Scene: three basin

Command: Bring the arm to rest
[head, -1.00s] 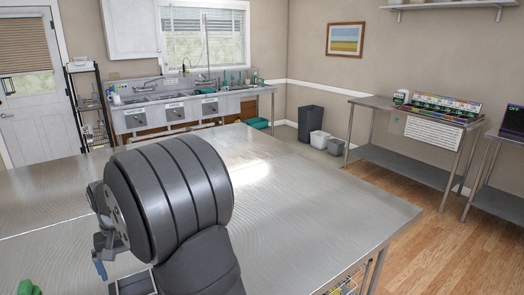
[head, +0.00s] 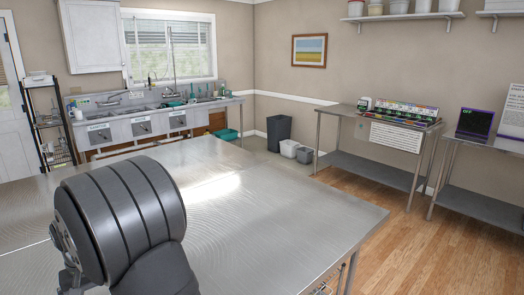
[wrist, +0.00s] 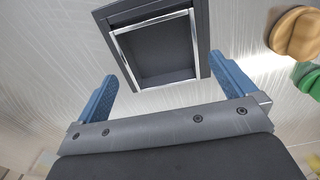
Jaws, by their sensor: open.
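My arm's dark grey, ribbed link (head: 125,215) fills the lower left of the head view, over the steel table (head: 280,215). My gripper (wrist: 162,68) shows in the wrist view with its two blue fingers wide apart and nothing gripped. Past the fingers and between them in the picture lies a dark rectangular container (wrist: 202,45) with a shiny metal rim. I cannot tell how far the fingers are from it. The fingers are out of sight in the head view.
In the wrist view a tan rounded object (wrist: 296,32) and a green one (wrist: 308,78) lie at the right. In the head view the table's right half is bare. A three-basin sink (head: 150,122) stands behind, and side tables (head: 375,112) stand at the right.

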